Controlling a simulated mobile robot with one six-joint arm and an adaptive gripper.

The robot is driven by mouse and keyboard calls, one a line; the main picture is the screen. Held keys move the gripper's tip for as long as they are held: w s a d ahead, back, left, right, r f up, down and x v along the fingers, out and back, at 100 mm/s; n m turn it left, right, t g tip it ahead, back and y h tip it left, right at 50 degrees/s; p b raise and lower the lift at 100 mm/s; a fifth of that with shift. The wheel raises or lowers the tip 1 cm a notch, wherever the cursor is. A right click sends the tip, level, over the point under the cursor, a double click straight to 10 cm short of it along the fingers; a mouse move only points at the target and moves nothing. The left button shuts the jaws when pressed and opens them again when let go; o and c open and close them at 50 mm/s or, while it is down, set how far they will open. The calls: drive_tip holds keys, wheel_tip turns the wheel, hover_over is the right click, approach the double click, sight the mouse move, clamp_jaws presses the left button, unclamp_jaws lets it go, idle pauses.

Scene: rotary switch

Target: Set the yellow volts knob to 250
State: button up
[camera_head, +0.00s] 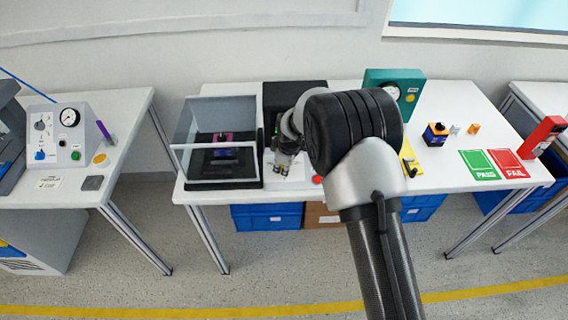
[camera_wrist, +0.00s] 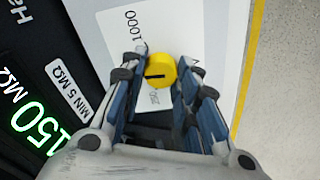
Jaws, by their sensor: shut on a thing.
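The yellow volts knob (camera_wrist: 161,66) sits on a white panel (camera_wrist: 178,20) in the wrist view, with a black pointer mark towards the left of the picture. A printed 1000 is above left of it; a small, partly unreadable label lies just below it. My gripper (camera_wrist: 157,74) is shut on the knob, with one blue-padded finger on each side. In the head view my gripper (camera_head: 285,158) reaches down to the tester with the black housing (camera_head: 292,94); my arm hides much of it, and I cannot make out the knob there.
The tester's dark display (camera_wrist: 50,120) reads 150 MΩ in green, beside a MIN 5 MΩ label (camera_wrist: 70,87). A clear-lidded box (camera_head: 215,130) stands close left of my gripper. A green instrument (camera_head: 408,88) stands behind my arm, with PASS (camera_head: 480,165) and FAIL (camera_head: 508,163) mats at right.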

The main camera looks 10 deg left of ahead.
drive_tip(key=n, duration=0.3)
drive_tip(key=shift+n, duration=0.4)
drive_tip(key=n, duration=0.3)
drive_tip(key=shift+n+b, duration=0.3)
drive_tip(key=n, duration=0.3)
drive_tip(key=shift+s+n+g+h, duration=0.1)
drive_tip(key=shift+n+g+h, duration=0.2)
drive_tip(key=shift+g, duration=0.1)
drive_tip(key=shift+n+p, duration=0.35)
drive_tip(key=shift+n, duration=1.55)
drive_tip(key=o, duration=1.1)
drive_tip(key=shift+c, duration=0.2)
drive_tip(key=v, duration=1.2)
